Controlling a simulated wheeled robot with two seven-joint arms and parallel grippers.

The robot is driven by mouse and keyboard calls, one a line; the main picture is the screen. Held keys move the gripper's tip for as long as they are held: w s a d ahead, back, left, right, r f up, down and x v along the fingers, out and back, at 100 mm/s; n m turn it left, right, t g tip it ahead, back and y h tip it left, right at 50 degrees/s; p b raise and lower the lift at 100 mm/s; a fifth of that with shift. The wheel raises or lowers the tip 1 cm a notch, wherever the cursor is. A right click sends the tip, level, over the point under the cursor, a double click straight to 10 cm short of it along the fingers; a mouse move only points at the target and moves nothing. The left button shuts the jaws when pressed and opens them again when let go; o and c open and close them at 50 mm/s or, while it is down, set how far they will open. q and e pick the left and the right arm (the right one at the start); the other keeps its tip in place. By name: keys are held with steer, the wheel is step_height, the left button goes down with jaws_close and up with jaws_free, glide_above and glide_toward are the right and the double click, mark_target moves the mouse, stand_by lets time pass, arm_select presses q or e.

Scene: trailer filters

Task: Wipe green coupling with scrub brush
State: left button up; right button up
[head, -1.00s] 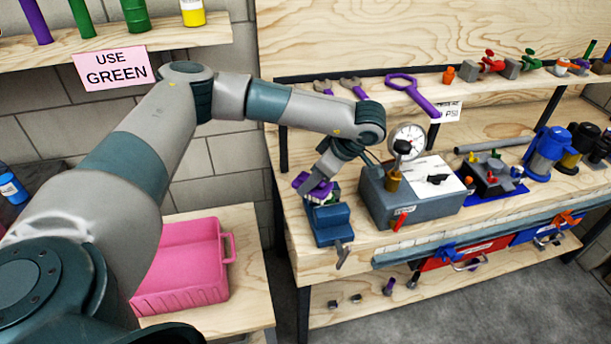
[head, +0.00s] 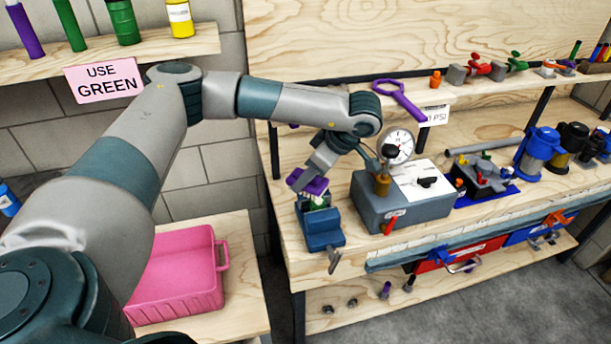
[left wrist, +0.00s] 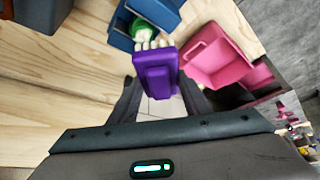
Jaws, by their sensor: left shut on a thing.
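My left gripper (head: 316,174) is shut on the purple scrub brush (head: 306,183), whose white bristles show past its front in the left wrist view. The brush block (left wrist: 160,76) is between the fingers there. The green coupling (head: 319,201) sits in the blue vise (head: 321,230) on the bench, just under the brush. In the left wrist view the coupling (left wrist: 146,26) is partly hidden behind the bristles, and the vise (left wrist: 119,30) is beside it. I cannot tell whether the bristles touch the coupling. My right gripper is out of view.
A grey gauge box (head: 392,207) with a dial stands right of the vise. A pink bin (head: 178,280) is on a low table at left. Bottles stand on the shelf above a "USE GREEN" sign (head: 104,80). Blue filter housings (head: 540,152) are farther right.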

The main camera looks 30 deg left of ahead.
arm_select(q)
steer(key=shift+w+d+r+p, duration=0.15)
steer(key=shift+r+p, duration=0.15)
steer(key=shift+r, duration=0.35)
steer(key=shift+s+d+r+p, duration=0.15)
steer(key=shift+r+p, duration=0.1)
steer(key=shift+r, duration=0.4)
steer(key=shift+a+r, duration=0.1)
steer(key=shift+r, duration=0.15)
steer(key=shift+w, duration=0.1)
